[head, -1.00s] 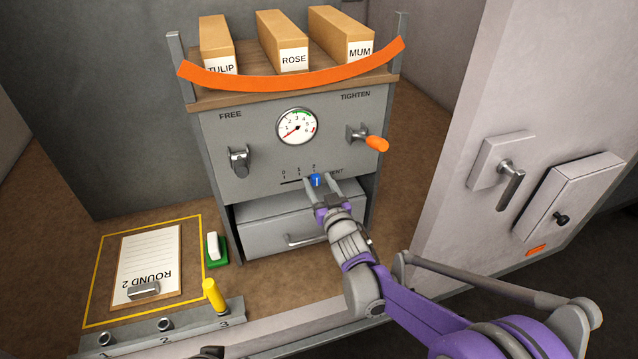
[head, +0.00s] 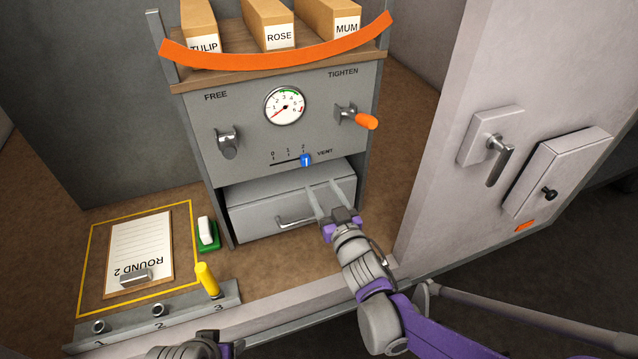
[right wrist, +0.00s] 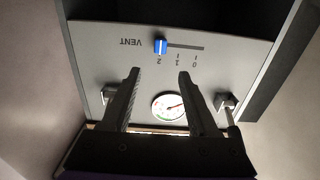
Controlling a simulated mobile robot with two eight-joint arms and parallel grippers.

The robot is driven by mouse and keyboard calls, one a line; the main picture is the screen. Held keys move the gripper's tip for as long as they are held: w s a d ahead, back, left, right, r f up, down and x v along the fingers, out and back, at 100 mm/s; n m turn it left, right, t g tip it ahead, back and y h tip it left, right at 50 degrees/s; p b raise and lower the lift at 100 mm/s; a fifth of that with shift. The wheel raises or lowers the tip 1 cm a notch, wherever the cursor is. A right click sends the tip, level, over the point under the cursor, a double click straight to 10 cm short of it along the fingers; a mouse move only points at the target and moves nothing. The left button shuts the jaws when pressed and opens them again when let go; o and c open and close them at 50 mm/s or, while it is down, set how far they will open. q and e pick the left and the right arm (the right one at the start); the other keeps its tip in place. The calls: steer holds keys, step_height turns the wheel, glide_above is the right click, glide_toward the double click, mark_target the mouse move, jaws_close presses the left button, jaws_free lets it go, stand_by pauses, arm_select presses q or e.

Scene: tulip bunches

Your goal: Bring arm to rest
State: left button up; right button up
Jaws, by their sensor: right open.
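My right gripper (head: 323,190) is open and empty, in front of the grey drawer (head: 290,196) and below the vent slider, apart from it. The blue vent slider knob (head: 306,160) sits at the mark 2. It also shows in the right wrist view (right wrist: 160,46), beyond my open fingers (right wrist: 155,98), at 2. The fingers of my left gripper do not show; only a grey part of my own body shows at the bottom edge of the head view.
A dial gauge (head: 285,106), a left latch (head: 228,143) and an orange-tipped handle (head: 357,117) are on the cabinet front. A clipboard (head: 140,250), a yellow peg (head: 207,279) on a rail and a white eraser-like block (head: 206,231) lie left. A pale wall with a lever (head: 498,160) stands right.

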stand_by(0.5)
steer(key=s+d+r+m+g+h+p, duration=0.1)
steer(key=s+d+m+g+h+p, duration=0.2)
steer(key=s+d+g+h+p, duration=0.5)
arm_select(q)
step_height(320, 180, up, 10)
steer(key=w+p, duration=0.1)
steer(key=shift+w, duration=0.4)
arm_select(e)
steer(key=s+d+f+g+y, duration=0.1)
steer(key=s+d+g, duration=0.1)
steer(key=s, duration=0.7)
steer(key=s+d+f+g+y, duration=0.1)
steer(key=s+d, duration=0.3)
steer(key=s, duration=0.6)
steer(key=shift+s+f+m+g, duration=0.2)
steer(key=shift+f+m+g, duration=0.1)
steer(key=shift+f+g, duration=0.1)
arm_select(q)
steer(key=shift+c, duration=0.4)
arm_select(e)
steer(key=shift+d, duration=0.1)
steer(key=shift+c, duration=0.3)
